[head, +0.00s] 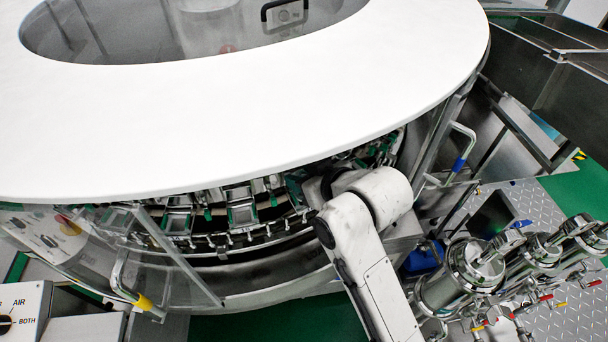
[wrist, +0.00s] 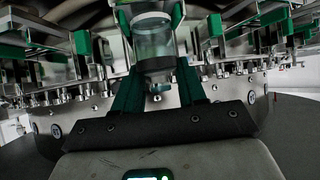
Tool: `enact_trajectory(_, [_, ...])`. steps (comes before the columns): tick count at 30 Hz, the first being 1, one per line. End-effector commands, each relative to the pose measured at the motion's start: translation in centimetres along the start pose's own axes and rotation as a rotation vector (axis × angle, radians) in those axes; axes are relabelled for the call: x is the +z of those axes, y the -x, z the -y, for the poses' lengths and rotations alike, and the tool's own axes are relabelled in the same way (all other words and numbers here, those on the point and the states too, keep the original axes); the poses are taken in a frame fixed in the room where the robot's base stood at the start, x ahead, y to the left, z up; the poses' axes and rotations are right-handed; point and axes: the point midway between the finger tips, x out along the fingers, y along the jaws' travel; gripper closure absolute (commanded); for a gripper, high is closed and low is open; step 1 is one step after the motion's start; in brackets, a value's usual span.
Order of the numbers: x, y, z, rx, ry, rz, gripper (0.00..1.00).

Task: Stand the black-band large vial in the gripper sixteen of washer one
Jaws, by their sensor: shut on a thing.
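In the wrist view a clear glass vial (wrist: 155,42) stands between the dark green fingers of my gripper (wrist: 157,88), which is shut on it. The vial looks upright, and its top runs toward the upper edge of the picture. In the head view my arm reaches under the white lid of the washer (head: 250,120), and the lid and arm hide my gripper and the vial.
A row of washer holders (head: 240,210) with green pads runs under the lid's front edge. An open clear door with a yellow-marked handle (head: 125,280) is at left. A blue-marked handle (head: 460,160) and steel filter housings (head: 475,270) stand at right.

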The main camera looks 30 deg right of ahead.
Motion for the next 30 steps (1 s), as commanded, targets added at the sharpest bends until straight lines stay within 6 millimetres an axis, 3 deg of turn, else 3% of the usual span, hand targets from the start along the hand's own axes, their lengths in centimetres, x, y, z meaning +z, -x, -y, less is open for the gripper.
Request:
enact_trajectory(13, [0.58, -0.38, -0.01, 0.000, 0.000, -0.001, 0.88])
enact_trajectory(14, [0.60, -0.39, -0.01, 0.000, 0.000, -0.001, 0.58])
enact_trajectory(15, [0.55, -0.36, -0.01, 0.000, 0.000, -0.001, 0.55])
enact_trajectory(22, [0.52, -0.34, -0.09, 0.002, 0.000, -0.002, 0.34])
enact_trajectory(30, [0.51, -0.32, -0.25, 0.006, -0.001, -0.002, 0.34])
